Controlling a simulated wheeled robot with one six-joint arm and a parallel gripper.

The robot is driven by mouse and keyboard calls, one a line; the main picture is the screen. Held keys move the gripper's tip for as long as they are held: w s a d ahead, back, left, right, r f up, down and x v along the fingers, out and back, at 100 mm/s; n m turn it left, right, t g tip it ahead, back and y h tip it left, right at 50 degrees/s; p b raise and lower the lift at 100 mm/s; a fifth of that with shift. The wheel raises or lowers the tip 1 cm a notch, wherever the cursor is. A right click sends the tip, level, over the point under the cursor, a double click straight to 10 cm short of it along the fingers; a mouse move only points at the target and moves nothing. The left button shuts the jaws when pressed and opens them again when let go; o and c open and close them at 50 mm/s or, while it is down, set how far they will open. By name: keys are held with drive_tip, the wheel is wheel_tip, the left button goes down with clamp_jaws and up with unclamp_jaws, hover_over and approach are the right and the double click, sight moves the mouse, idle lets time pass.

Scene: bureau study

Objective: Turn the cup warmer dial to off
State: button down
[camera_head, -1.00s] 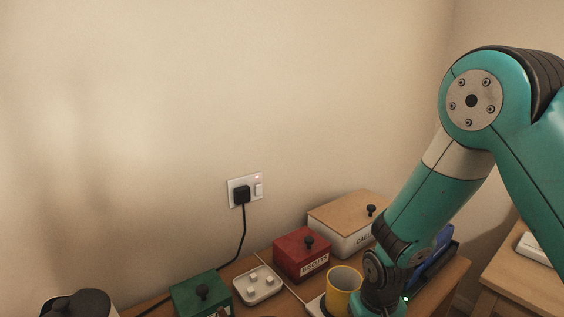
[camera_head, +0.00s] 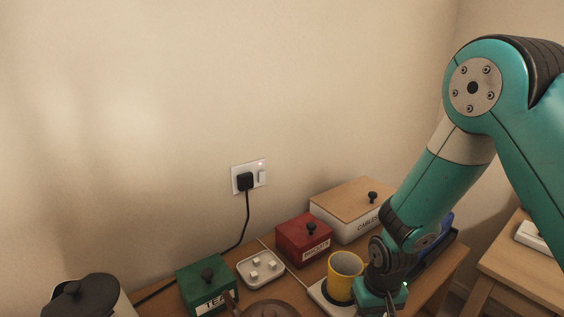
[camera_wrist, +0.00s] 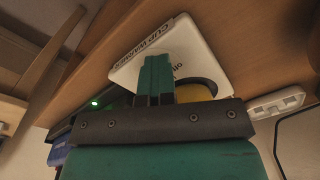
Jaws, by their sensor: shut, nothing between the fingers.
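The cup warmer (camera_head: 316,291) is a white plate on the desk, with a yellow mug (camera_head: 346,268) standing on it. In the wrist view the white cup warmer (camera_wrist: 190,38) shows its "CUP WARMER" lettering, and part of the yellow mug (camera_wrist: 196,91) shows behind my gripper. My gripper (camera_wrist: 157,62) is shut and empty, its green fingers together in front of the warmer's labelled face. The dial is not visible; the fingers cover part of that face. I cannot tell whether they touch it. In the head view the fingertips are out of sight.
A black plug (camera_head: 245,181) sits in the wall socket.

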drive_tip(key=shift+s+d+f+h, duration=0.15)
drive_tip(key=shift+d+f, duration=0.2)
drive_tip(key=shift+d, duration=0.15)
drive_tip(key=shift+s+d+f+h, duration=0.1)
drive_tip(key=shift+d+f+h, duration=0.05)
drive_tip(key=shift+d+f, duration=0.25)
drive_tip(key=shift+d, duration=0.2)
drive_tip(key=shift+s, duration=0.35)
wheel_tip(320, 180, up, 6)
drive_tip(key=p, duration=0.5)
drive_tip(key=shift+w+a+r+p, duration=0.15)
drive_tip(key=shift+w+r+p, duration=0.05)
drive_tip(key=shift+w+p, duration=0.1)
